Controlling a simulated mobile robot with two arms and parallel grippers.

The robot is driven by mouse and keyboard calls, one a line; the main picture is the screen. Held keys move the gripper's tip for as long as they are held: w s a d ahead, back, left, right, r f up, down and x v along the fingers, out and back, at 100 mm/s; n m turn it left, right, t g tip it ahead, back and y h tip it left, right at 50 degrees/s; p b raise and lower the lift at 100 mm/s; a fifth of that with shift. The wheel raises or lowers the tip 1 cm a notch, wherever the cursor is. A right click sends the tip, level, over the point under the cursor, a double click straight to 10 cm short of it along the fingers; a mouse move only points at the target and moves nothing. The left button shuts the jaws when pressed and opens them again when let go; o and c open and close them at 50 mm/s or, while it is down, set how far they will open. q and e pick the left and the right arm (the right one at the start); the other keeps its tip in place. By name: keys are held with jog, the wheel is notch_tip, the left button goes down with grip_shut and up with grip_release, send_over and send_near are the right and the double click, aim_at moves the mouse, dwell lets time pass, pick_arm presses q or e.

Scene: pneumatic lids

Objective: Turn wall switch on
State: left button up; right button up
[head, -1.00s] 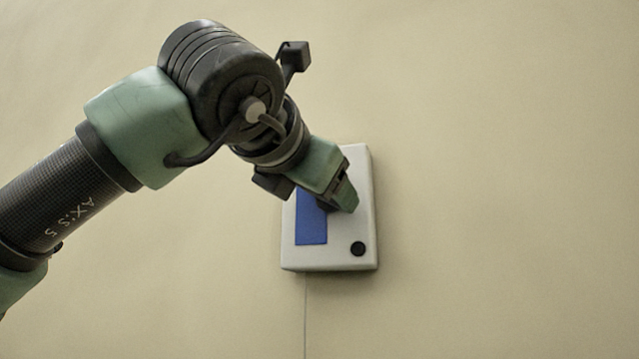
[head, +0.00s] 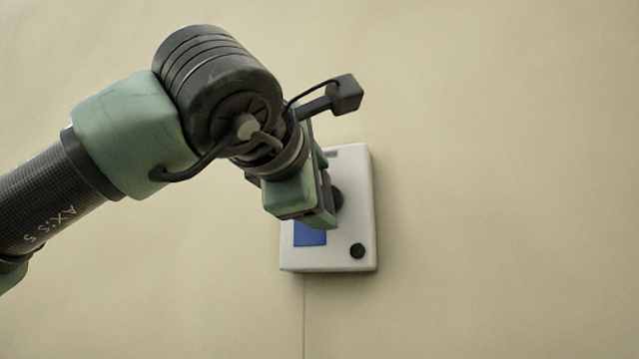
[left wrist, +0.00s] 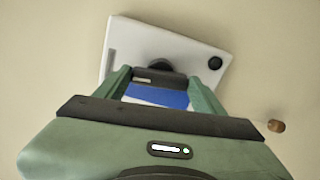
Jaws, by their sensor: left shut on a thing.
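The wall switch is a white box (head: 352,225) fixed to the wall, with a blue panel (head: 310,234), a small black round button (head: 357,251) at the lower right and a dark round knob (head: 338,199). My left gripper (head: 328,196) is at the box, its fingers around the knob, shut on it; the fingers and wrist hide part of the knob and panel. In the left wrist view the knob (left wrist: 159,65) lies between the fingertips, and the white box (left wrist: 190,50) appears tilted. My right gripper is not in view.
A thin line (head: 304,310), like a cable, runs down the wall below the box. The plain beige wall (head: 500,180) is otherwise bare, with free room right of the box. A small brown object (left wrist: 276,126) shows at the right in the left wrist view; I cannot tell what it is.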

pick_arm(q)
jog(key=shift+m, duration=0.7)
jog(key=o, duration=1.1)
jog(key=shift+o, duration=1.3)
jog(key=shift+w, duration=0.15)
jog(key=b+v, duration=0.3)
jog(key=v, duration=0.4)
jog(key=shift+s, duration=0.35)
jog(key=shift+a, duration=0.1)
